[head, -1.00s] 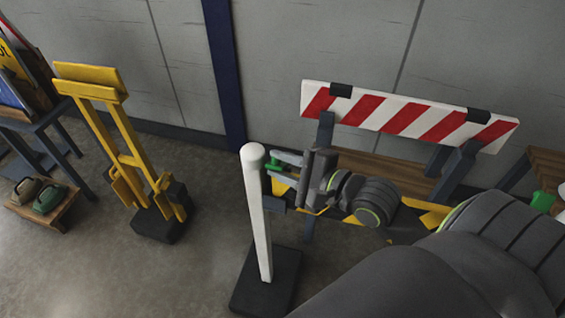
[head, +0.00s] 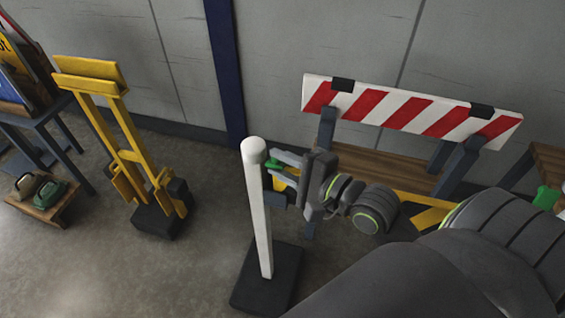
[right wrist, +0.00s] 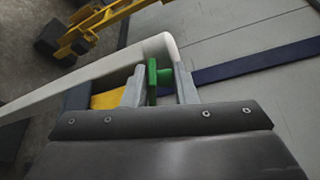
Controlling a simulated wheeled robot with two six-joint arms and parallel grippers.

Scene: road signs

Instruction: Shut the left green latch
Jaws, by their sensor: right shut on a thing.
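The left green latch (head: 279,185) is at the left end of the striped barrier, just behind the white post. My right gripper (head: 276,166) is at the latch, its fingers pointing left towards the post. In the right wrist view the green latch (right wrist: 152,80) stands between the two grey fingers (right wrist: 158,88), and the gripper is shut on it. The latch's mount is mostly hidden by the gripper and the post. My left gripper is not in view.
The white post (head: 258,210) on a dark base stands close to the fingers. The red-and-white barrier board (head: 400,113) is behind my wrist. Another green piece (head: 546,197) shows at the far right. A yellow stand (head: 130,160) stands left on open floor.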

